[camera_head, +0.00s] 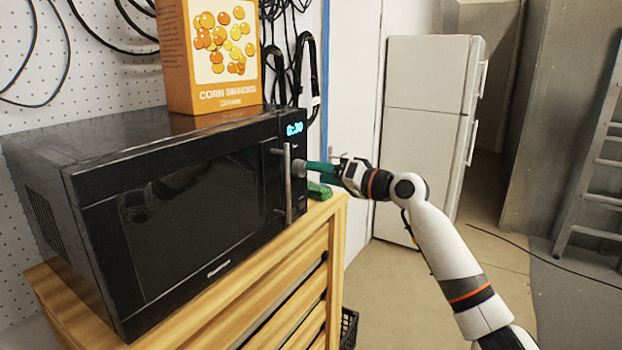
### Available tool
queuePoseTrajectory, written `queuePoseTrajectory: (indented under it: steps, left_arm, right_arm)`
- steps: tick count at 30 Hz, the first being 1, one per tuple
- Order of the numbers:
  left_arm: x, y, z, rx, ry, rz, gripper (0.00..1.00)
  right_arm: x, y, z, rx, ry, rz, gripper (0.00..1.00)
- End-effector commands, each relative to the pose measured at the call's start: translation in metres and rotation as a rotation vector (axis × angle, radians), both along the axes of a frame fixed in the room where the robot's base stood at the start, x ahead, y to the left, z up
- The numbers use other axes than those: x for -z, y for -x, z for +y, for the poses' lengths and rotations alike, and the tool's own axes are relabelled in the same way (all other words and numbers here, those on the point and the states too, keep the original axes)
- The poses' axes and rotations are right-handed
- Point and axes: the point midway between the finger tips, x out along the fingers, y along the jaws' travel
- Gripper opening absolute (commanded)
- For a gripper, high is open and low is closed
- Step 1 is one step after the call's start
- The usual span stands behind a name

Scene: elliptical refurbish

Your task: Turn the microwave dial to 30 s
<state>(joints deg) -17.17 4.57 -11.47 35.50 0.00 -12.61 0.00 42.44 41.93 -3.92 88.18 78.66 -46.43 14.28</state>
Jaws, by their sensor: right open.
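A black microwave (180,200) stands on a wooden cabinet, with its dark door and vertical silver handle (287,185) facing me. Its blue display (294,128) is lit near the top right of the front; it seems to read 0:30, though the digits are small. A round grey dial (299,168) sits below the display, just right of the handle. My right gripper (312,170) is at the dial, coming from the right with its teal fingers pointing at it. It is open; whether the fingers touch the dial is unclear. My left gripper is out of view.
An orange corn snacks box (212,60) stands on the microwave. The wooden cabinet (310,255) has slatted drawers. A small green object (319,190) lies beside the microwave under my gripper. A white fridge (425,120) and a ladder (597,160) stand behind. The floor at right is mostly clear.

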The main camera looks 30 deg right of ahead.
Motion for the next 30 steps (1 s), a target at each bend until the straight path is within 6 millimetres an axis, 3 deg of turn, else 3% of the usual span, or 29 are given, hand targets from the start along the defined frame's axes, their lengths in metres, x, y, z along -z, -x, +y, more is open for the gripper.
queuePoseTrajectory:
  steps: [3,12,30]
  left_arm:
    - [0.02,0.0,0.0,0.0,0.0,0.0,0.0]
    - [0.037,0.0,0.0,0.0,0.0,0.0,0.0]
    - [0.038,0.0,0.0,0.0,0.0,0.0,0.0]
  right_arm:
    - [0.006,0.025,-0.013,0.001,0.005,0.001,0.58]
    - [0.001,0.064,-0.033,0.001,0.001,0.002,0.58]
    - [-0.002,0.068,-0.035,-0.001,-0.001,0.001,0.58]
